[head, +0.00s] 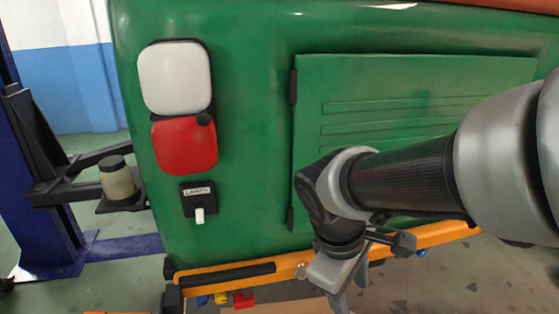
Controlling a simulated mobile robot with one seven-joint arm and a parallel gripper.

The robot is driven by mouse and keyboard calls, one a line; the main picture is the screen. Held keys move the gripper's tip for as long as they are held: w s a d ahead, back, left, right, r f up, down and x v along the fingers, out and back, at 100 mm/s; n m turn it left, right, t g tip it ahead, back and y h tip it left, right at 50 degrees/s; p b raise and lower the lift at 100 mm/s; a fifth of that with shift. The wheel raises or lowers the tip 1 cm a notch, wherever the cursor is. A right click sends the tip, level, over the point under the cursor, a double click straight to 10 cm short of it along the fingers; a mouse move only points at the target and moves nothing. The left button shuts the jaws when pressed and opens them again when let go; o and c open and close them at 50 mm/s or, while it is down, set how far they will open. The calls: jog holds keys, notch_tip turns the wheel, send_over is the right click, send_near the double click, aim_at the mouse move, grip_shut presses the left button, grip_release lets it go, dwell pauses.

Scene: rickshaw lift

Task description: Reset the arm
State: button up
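My arm reaches in from the right edge of the head view, in front of the green rickshaw body (255,130). My gripper (345,300) hangs at its end, pointing down, near the orange bumper (235,276). The fingers run into the bottom edge of the picture, so their tips and any opening between them are hard to make out. No held object shows. The arm covers the lower part of the green hatch panel (400,85).
Left of the arm, the rickshaw carries a white lamp (175,77), a red lamp (186,145) and a black switch labelled "LAMPS" (198,198). A blue lift post (40,190) with a black lift arm (75,180) stands at the left. Small coloured items lie below the bumper.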

jog(key=s+r+m+t+y+p, duration=0.1)
jog(key=r+m+p, duration=0.4)
jog(key=r+p, duration=0.5)
jog(key=s+d+r+m+t+y+p, duration=0.1)
jog(key=r+m+p, duration=0.4)
jog(key=r+p, duration=0.6)
notch_tip(320, 180, up, 9)
jog(key=shift+s+d+r+t+y, duration=0.15)
jog(key=shift+s+d+t+y, duration=0.15)
jog(key=shift+s+t+y, duration=0.55)
jog(key=shift+w+a+t+h, duration=0.1)
jog(key=shift+w+t+h, duration=0.05)
jog(key=shift+t+h, duration=0.15)
